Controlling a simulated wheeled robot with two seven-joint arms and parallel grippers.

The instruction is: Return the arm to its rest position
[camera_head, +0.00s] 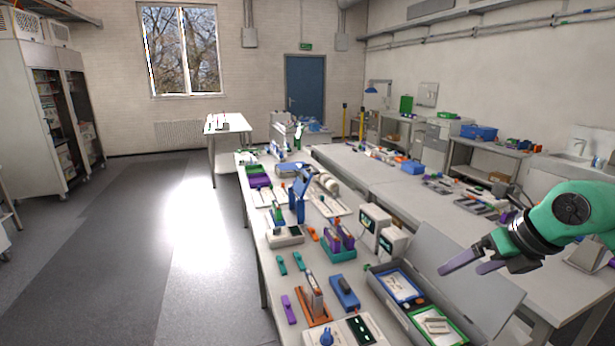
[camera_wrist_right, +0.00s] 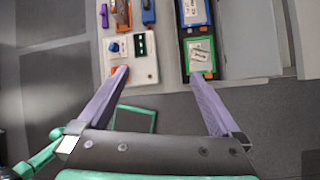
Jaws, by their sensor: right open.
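My right gripper (camera_head: 474,265) comes in from the right in the head view, on a green arm with a black wrist. Its purple fingers are apart and empty, over the right part of the open grey case. In the right wrist view the gripper (camera_wrist_right: 162,82) has its two purple fingers spread wide with nothing between them. My left gripper does not show in the head view.
The long white bench (camera_head: 268,290) carries an open case (camera_head: 391,303) with blue and green trays, a blue block (camera_head: 344,292), an orange-based holder (camera_head: 314,302) and a white panel with a blue knob (camera_head: 327,338). Two small white instruments (camera_head: 392,243) stand behind the case. Open floor (camera_head: 130,260) lies to the left.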

